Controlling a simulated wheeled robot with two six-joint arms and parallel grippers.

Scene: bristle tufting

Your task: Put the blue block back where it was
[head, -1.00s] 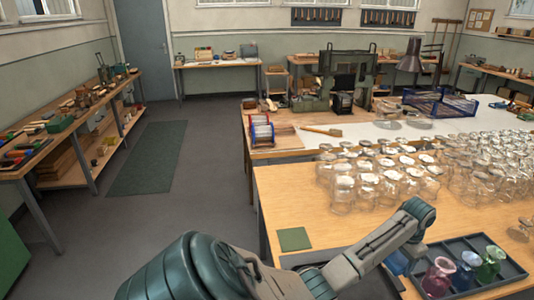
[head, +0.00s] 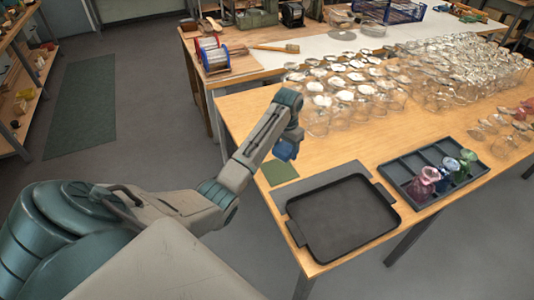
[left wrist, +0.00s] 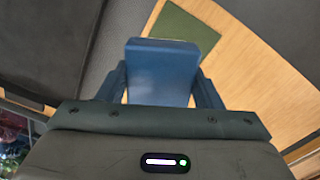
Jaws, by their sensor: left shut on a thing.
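The blue block (left wrist: 162,68) is between the two fingers of my left gripper (left wrist: 162,88), which is shut on it. In the head view my left gripper (head: 288,146) is above the wooden table, just behind the green square (head: 282,172), with blue showing at its tip. The block looks raised off the table. The green square also shows bare in the left wrist view (left wrist: 182,33), beyond the block. My right gripper is not in view.
A black two-handled tray (head: 342,216) lies on a grey mat (head: 300,192) near the front edge. Right of it, a compartment tray (head: 398,178) holds pink, blue and green glass vessels. Many clear glasses (head: 345,98) crowd the table behind my gripper.

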